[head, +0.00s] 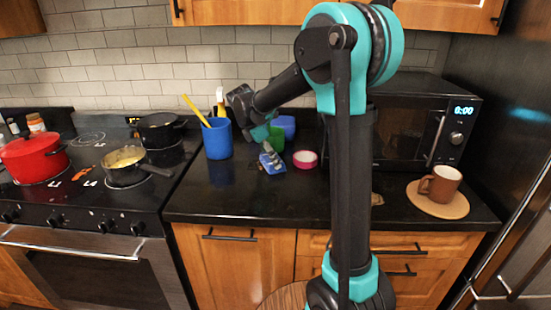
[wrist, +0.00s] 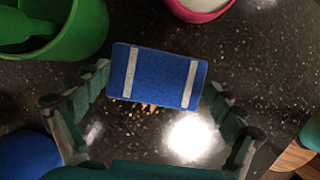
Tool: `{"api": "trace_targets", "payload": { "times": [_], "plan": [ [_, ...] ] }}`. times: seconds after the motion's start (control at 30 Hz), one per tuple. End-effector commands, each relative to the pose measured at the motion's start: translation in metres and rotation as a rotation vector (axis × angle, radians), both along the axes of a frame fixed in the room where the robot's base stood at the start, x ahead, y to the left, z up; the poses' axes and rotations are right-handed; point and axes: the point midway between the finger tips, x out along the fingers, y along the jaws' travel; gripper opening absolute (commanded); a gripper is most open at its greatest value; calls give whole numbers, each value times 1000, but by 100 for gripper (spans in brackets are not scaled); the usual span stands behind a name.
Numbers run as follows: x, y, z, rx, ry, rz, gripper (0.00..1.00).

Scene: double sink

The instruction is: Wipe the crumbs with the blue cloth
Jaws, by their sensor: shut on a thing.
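The blue cloth (wrist: 148,75), a folded block with two white stripes, lies at the dark speckled counter in the wrist view. In the head view the cloth (head: 273,163) is small and partly covered by the fingers. My gripper (wrist: 160,84) is shut on the cloth, one finger at each side of it. In the head view my gripper (head: 268,150) points down to the counter. Orange-brown crumbs (wrist: 150,107) show just beside the cloth's near edge. Whether more crumbs lie under the cloth is hidden.
A green cup (wrist: 75,38) and a pink-rimmed bowl (head: 305,159) stand close to the cloth. A tall blue cup (head: 217,140) with utensils is to the left. A microwave (head: 410,125) and a brown mug (head: 442,184) are to the right.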

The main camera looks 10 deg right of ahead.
Motion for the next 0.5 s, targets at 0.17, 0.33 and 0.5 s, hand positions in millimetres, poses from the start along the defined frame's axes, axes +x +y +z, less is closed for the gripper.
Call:
{"api": "trace_targets", "payload": {
  "times": [0.17,0.33,0.5],
  "plan": [
    [1,6,0,0,0,0,71],
    [4,20,-2,0,-1,1,71],
    [7,33,-2,0,-1,1,71]
  ]
}}
